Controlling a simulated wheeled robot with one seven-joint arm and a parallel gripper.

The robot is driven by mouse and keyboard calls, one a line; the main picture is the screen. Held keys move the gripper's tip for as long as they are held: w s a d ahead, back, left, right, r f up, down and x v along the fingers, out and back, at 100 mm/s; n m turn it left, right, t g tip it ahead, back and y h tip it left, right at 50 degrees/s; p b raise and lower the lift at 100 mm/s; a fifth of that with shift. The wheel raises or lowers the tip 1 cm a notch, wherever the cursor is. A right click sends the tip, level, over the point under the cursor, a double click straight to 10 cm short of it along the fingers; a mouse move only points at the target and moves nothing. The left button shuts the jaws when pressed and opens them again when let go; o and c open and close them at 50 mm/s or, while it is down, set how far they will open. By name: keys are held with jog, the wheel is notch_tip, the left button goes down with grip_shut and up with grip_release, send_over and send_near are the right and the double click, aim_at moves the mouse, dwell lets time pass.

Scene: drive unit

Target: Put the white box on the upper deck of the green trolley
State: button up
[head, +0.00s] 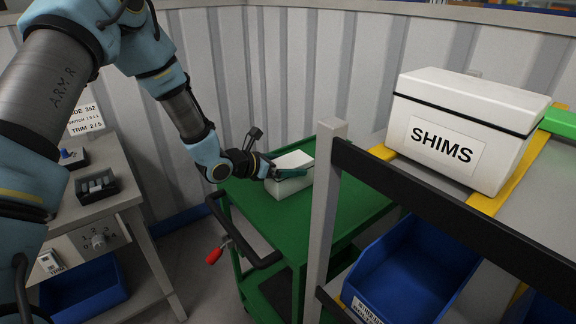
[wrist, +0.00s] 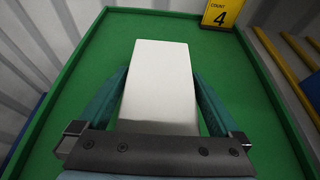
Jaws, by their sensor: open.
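The white box (head: 291,181) rests on the upper deck of the green trolley (head: 341,203) in the head view, toward the deck's left side. It also shows in the wrist view (wrist: 160,75), lying on the green deck (wrist: 220,47). My gripper (head: 292,172) is at the box, with its green fingers on either side of it. In the wrist view my gripper (wrist: 158,98) is open, and the box lies between the two fingers. A slim gap seems to show beside the fingers; whether either touches the box I cannot tell.
A yellow "COUNT 4" sign (wrist: 221,13) stands at the deck's far right corner. A rack with a white SHIMS box (head: 463,126) and a blue bin (head: 408,272) stands right of the trolley. A bench (head: 129,188) stands left. Much of the deck is clear.

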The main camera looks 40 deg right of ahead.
jog(key=shift+r, duration=0.25)
jog(key=b+v, duration=0.4)
jog(key=v, duration=0.8)
jog(key=shift+f, duration=0.15)
jog(key=a+r+m+t+y, duration=0.1)
jog(key=a+m+y, duration=0.5)
jog(key=a, duration=1.4)
jog(key=a+r+m+t+y, duration=0.1)
jog(key=a+m+y, duration=0.6)
jog(key=a, duration=1.4)
jog(key=m, duration=0.5)
jog(key=shift+a, duration=0.35)
jog(key=shift+w, duration=0.1)
jog(key=shift+c, duration=0.2)
